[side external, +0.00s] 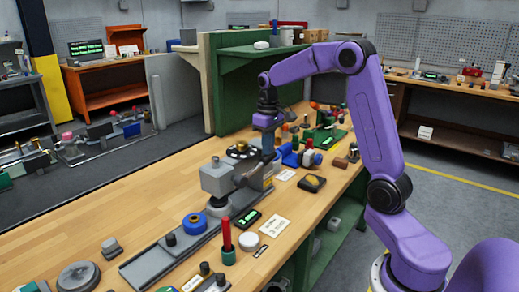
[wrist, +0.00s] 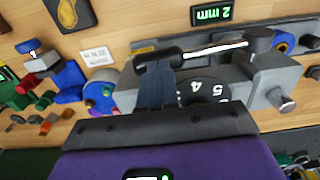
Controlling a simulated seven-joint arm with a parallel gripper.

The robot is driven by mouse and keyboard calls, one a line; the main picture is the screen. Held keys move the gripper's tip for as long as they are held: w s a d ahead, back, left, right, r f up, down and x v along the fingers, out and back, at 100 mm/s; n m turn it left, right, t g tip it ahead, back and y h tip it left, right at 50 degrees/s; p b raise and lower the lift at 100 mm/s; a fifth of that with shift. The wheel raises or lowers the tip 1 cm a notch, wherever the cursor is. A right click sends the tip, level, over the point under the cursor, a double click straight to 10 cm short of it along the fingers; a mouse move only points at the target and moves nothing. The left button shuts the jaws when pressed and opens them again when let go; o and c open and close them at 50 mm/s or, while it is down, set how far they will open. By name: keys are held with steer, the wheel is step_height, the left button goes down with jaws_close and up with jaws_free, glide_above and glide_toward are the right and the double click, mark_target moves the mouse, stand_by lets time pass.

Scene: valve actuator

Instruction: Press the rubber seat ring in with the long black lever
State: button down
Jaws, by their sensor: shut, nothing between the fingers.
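The long black lever (wrist: 158,57) shows in the wrist view as a black grip on a bright metal rod that runs right, towards a grey block (wrist: 275,72). In the side view a dark lever (side external: 246,178) sticks out beside the grey block (side external: 216,178). My gripper (wrist: 155,72) is shut and empty, with its fingertips at the black grip, overlapping it in the picture. Whether they touch it I cannot tell. In the side view my gripper (side external: 267,153) points down just above the lever's outer end. I cannot pick out the rubber seat ring for certain.
A numbered black dial (wrist: 205,88) lies close to my fingers. A "2 mm" display (wrist: 212,13) and a white card (wrist: 97,56) lie nearby. A red post in a green base (side external: 227,240) and a blue ring-shaped part (side external: 195,222) stand nearer the camera.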

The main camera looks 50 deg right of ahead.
steer(key=shift+d+f, duration=0.15)
steer(key=shift+f, duration=1.95)
stand_by(1.1)
steer(key=shift+a+r, duration=0.45)
steer(key=shift+r, duration=1.3)
steer(key=shift+a+r, duration=0.5)
steer(key=shift+r, duration=1.3)
steer(key=shift+a+r, duration=0.45)
steer(key=shift+r, duration=1.3)
step_height(320, 180, up, 5)
glide_above(269, 157)
steer(key=a, duration=0.2)
steer(key=shift+w+d, duration=0.15)
steer(key=shift+w, duration=0.3)
